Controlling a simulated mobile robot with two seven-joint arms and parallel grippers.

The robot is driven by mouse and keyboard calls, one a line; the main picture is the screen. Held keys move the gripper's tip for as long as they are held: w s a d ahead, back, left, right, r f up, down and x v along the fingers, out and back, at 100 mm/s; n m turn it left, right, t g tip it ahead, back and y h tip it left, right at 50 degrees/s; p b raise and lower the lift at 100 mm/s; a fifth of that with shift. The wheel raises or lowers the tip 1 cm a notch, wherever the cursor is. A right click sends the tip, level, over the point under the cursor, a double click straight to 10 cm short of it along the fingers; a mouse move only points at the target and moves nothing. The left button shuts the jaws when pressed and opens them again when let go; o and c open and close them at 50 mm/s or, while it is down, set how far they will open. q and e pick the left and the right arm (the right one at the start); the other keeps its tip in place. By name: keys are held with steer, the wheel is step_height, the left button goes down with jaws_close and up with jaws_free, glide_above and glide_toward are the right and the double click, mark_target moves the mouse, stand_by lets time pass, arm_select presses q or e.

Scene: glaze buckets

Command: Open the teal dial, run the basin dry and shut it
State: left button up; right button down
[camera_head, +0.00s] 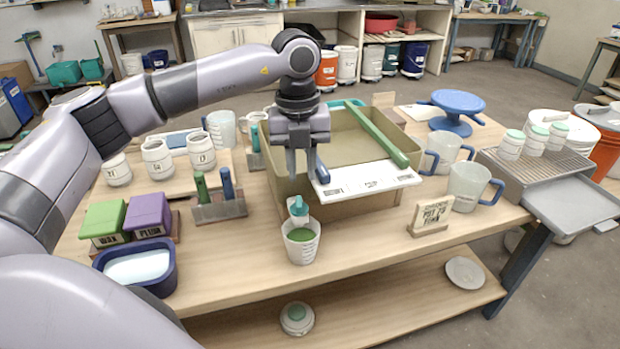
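The basin (283,186) is a large olive-tan tub in the middle of the bench. Its inside looks plain tan, and I cannot tell whether liquid is in it. The teal dial (298,207) is on the basin's front, near its left corner. My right gripper is out of view.
A white board (372,179) with a blue end lies across the basin's front rim, close beside my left gripper. A green bar (377,137) spans the basin. Clear jugs (467,187) and a small sign (431,217) stand right.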

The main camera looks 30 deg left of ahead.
mark_target(299, 199)
arm_select(q)
steer(key=shift+a, duration=0.4)
steer(key=shift+a+f, duration=0.1)
steer(key=shift+f, duration=0.1)
step_height(299, 199, down, 6)
steer(key=shift+f+p, duration=0.25)
steer(key=shift+p, duration=0.3)
jaws_close()
